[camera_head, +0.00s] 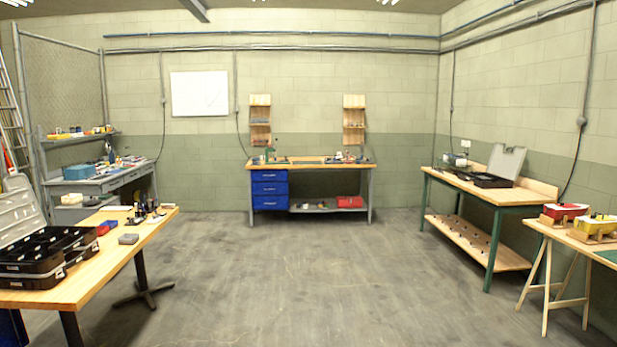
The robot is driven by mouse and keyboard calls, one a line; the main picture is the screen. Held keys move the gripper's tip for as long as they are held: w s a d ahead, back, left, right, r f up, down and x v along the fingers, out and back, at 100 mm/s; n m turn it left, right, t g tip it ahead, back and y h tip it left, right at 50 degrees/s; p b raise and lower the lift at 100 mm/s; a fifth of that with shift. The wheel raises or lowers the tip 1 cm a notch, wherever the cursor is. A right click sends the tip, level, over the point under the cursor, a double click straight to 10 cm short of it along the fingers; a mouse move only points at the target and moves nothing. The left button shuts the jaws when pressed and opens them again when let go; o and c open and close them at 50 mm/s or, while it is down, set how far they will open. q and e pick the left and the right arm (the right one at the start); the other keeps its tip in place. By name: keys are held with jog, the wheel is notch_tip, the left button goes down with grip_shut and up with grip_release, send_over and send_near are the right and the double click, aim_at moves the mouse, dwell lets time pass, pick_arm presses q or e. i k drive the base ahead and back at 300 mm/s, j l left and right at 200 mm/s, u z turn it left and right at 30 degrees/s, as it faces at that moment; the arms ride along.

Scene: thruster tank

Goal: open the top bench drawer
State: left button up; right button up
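A workbench (310,167) with a wooden top stands against the far wall, a long way across the room. A blue drawer unit with several stacked drawers hangs under its left end. The top drawer (269,176) is blue with a light handle strip and looks shut. The middle drawer (269,188) and the bottom drawer (269,202) also look shut. Neither of my grippers shows in the head view.
Open concrete floor (290,270) lies between me and the bench. A wooden table (95,270) with an open black case (40,262) stands at the near left. A green-legged bench (480,190) and a trestle table (570,236) stand at the right.

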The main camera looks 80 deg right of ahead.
aim_at(270, 171)
jog(key=z, duration=2.45)
jog(key=i, duration=9)
jog(key=l+z, duration=0.05)
jog(key=l, duration=0.45)
